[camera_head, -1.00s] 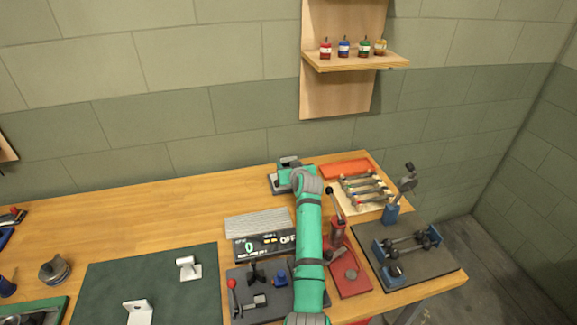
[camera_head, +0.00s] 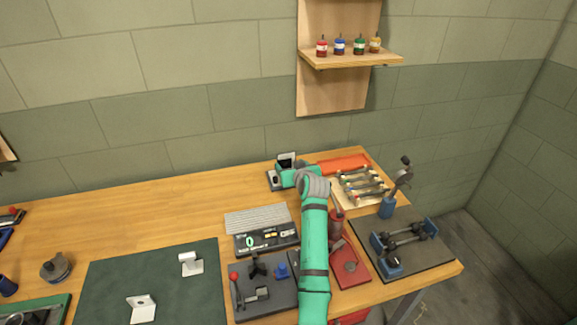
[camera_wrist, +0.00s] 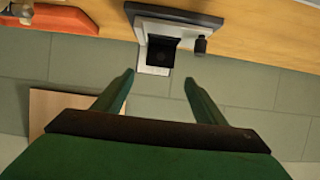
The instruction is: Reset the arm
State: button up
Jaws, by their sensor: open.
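My arm (camera_head: 314,240) is teal and reaches from the bottom of the head view toward the back of the bench. Its wrist (camera_head: 312,186) bends left there, beside a small dark and silver device (camera_head: 285,160). In the wrist view my gripper (camera_wrist: 160,84) shows two green fingers, spread apart with nothing between them. The device (camera_wrist: 168,28) appears just beyond the fingertips, apart from them as far as I can tell. In the head view the fingertips are not clear.
The wooden bench (camera_head: 150,215) carries a keyboard-like grey block (camera_head: 256,219), a display (camera_head: 262,240), a red press base (camera_head: 350,268), wrenches (camera_head: 362,188) and an orange tray (camera_head: 343,164). A blue-ended fixture (camera_head: 405,240) stands at right. A shelf (camera_head: 350,60) holds small jars.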

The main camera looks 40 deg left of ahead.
jog(key=shift+s+d+r, duration=0.15)
jog(key=shift+s+d, duration=0.1)
jog(key=shift+d, duration=0.1)
dwell(0.3)
